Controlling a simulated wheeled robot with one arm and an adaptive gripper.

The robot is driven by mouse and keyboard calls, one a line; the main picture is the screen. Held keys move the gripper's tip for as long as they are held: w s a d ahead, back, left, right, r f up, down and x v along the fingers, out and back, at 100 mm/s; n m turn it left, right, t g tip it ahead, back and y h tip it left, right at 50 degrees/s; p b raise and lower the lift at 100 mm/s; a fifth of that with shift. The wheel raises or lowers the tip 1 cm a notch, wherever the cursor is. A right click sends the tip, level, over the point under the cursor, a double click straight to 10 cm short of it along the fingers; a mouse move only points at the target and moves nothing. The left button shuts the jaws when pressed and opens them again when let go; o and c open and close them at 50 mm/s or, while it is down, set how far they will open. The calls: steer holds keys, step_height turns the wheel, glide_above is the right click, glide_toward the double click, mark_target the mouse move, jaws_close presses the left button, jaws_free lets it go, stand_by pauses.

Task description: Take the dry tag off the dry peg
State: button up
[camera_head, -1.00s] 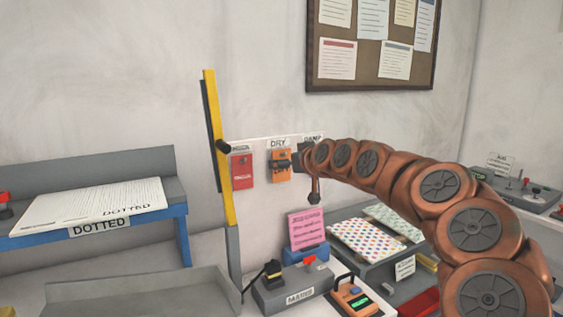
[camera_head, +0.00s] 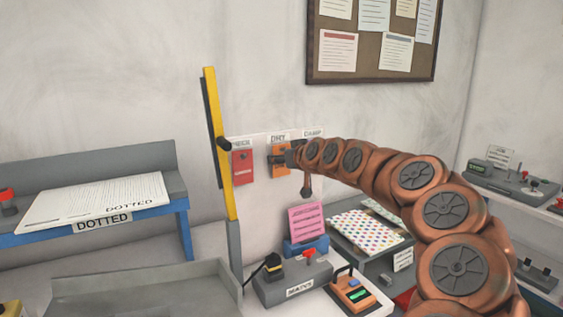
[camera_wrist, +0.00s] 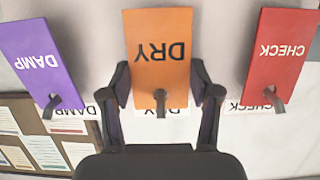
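The orange dry tag (camera_wrist: 158,50) hangs on the dry peg (camera_wrist: 160,102), upside down in the wrist view. In the head view the dry tag (camera_head: 280,160) hangs on the white board, partly covered by my gripper (camera_head: 285,159). In the wrist view my gripper (camera_wrist: 163,88) is open, with one finger on each side of the tag's peg end. A small gap seems to show between each finger and the tag, and contact cannot be told.
The purple damp tag (camera_wrist: 42,62) and the red check tag (camera_wrist: 281,52) hang on pegs either side. In the head view a yellow upright bar (camera_head: 219,140) stands just left of the check tag. A pink card (camera_head: 306,222) stands below the board.

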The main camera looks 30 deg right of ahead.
steer(key=c, duration=0.3)
steer(key=shift+s+r+b, duration=0.3)
steer(key=shift+b, duration=0.3)
steer(key=shift+s+r+b, duration=0.25)
steer(key=shift+s+b, duration=0.1)
steer(key=shift+s, duration=0.05)
stand_by(0.4)
steer(key=shift+b+v, duration=0.8)
steer(key=shift+v, duration=0.15)
steer(key=shift+s+a+f, duration=0.1)
steer(key=shift+s+f, duration=0.05)
steer(key=shift+f, duration=0.05)
steer(key=shift+f+b+v, duration=0.2)
steer(key=shift+b+v, duration=0.6)
steer(key=shift+v, duration=0.15)
steer(key=shift+f+b+v, duration=0.25)
steer(key=shift+b+v, duration=0.55)
steer(key=shift+v, duration=0.15)
steer(key=shift+f+b+v, duration=0.2)
steer(key=shift+b+v, duration=0.6)
steer(key=shift+v, duration=0.2)
